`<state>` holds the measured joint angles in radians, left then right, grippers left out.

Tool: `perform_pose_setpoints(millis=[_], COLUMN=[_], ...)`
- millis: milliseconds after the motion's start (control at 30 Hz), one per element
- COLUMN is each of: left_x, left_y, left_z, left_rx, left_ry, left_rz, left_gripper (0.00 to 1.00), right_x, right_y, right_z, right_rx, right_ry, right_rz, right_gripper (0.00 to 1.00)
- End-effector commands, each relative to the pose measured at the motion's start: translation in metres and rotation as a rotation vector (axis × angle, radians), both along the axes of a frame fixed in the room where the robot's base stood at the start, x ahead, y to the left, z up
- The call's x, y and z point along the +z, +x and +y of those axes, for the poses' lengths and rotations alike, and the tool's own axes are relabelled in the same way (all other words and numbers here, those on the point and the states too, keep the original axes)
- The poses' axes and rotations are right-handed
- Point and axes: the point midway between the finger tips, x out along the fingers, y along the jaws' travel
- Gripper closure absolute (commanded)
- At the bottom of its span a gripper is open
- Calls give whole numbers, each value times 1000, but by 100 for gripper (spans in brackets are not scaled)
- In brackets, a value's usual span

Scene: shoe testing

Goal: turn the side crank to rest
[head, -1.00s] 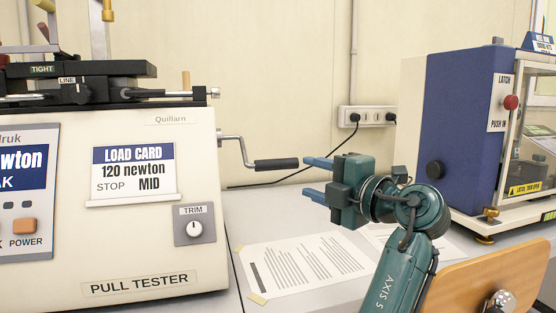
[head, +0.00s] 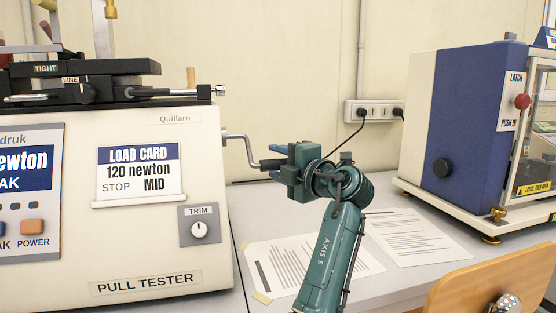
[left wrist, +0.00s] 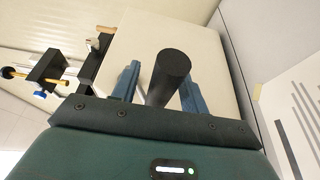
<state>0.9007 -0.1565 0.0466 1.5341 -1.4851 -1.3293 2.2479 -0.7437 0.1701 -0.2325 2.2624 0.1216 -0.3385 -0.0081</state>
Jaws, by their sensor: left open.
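The side crank (head: 239,139) sticks out from the right side of the cream pull tester (head: 150,225). Its bent metal arm leads down to a black grip (head: 270,163) pointing right. My left gripper (head: 275,162) is open, with its blue fingers at the grip, one above and one below it in the head view. In the left wrist view the black grip (left wrist: 168,75) stands between the two blue fingers, with a visible gap on at least the left side. The grip's outer end is hidden by my gripper in the head view. My right gripper is not in view.
Printed sheets (head: 415,235) lie on the grey bench below my arm. A blue and cream machine (head: 465,130) with a red latch button stands at the right. A wall socket strip (head: 375,113) with black cables is behind. A wooden chair back (head: 500,275) is at the lower right.

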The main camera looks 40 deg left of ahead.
Motion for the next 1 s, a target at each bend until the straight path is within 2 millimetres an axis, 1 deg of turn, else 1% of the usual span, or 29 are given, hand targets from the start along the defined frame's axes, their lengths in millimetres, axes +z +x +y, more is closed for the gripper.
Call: perform_pose_setpoints(millis=[100, 333, 867, 1000], left_x=[0, 0, 0, 0], left_y=[1, 1, 1, 1], left_z=[4, 4, 4, 4], left_rx=[1, 1, 0, 0], left_ry=[0, 0, 0, 1], left_rz=[0, 0, 0, -1], left_gripper=[56, 56, 99, 100], right_x=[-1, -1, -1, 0], right_y=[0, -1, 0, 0], right_z=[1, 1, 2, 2], right_rx=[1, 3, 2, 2], right_ry=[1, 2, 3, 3], right_rz=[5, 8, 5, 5], right_gripper=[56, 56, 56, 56])
